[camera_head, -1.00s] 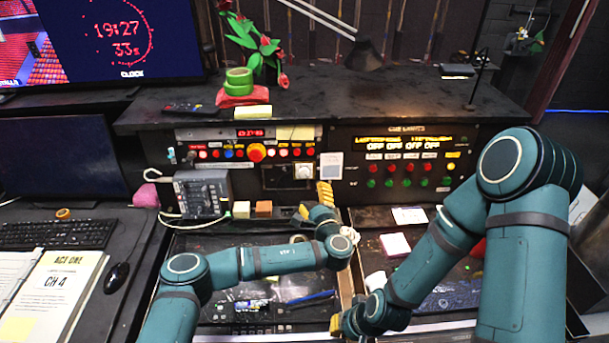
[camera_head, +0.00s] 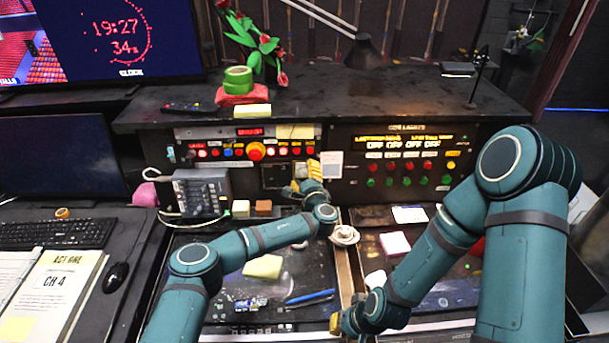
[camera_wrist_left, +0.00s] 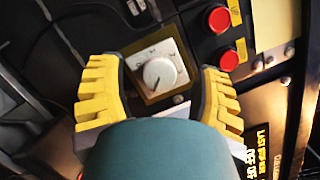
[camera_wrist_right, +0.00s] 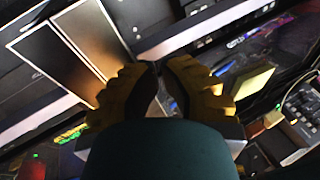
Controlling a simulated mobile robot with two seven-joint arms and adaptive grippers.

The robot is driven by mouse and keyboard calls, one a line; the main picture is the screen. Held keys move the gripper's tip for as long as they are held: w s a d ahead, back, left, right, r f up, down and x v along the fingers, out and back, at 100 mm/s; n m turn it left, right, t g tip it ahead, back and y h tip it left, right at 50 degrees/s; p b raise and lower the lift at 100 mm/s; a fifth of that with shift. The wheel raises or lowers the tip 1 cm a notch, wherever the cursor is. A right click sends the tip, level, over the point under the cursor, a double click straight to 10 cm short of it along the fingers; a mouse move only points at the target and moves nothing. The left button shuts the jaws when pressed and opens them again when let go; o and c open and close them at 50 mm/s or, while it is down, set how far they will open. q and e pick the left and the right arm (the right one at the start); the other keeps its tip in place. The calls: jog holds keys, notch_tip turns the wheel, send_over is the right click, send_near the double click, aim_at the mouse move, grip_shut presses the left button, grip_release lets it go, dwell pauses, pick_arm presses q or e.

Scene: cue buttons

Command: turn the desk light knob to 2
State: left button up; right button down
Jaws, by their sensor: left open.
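The knob (camera_wrist_left: 160,74) is a round white dial on a pale square plate with small markings, low on the console front. A dark pointer mark shows on it, but I cannot read its number. My left gripper (camera_wrist_left: 158,68) is open, its yellow fingers on either side of the knob's plate in the left wrist view, with nothing between them. In the head view my left gripper (camera_head: 313,178) is in front of the console and partly hides the knob.
Red buttons (camera_wrist_left: 218,18) sit close beside the knob plate. A grey device (camera_head: 202,192) with a cable stands left of the knob. A cup on a saucer (camera_head: 344,235), a yellow pad (camera_head: 263,266) and a blue pen (camera_head: 309,296) lie on the desk below.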

pick_arm(q)
grip_shut()
jog(key=n, duration=0.3)
jog(key=shift+g, duration=0.4)
jog(key=shift+n+g, duration=0.5)
jog(key=shift+n, duration=1.6)
jog(key=shift+a+y, duration=0.1)
jog(key=shift+y, duration=0.2)
grip_release()
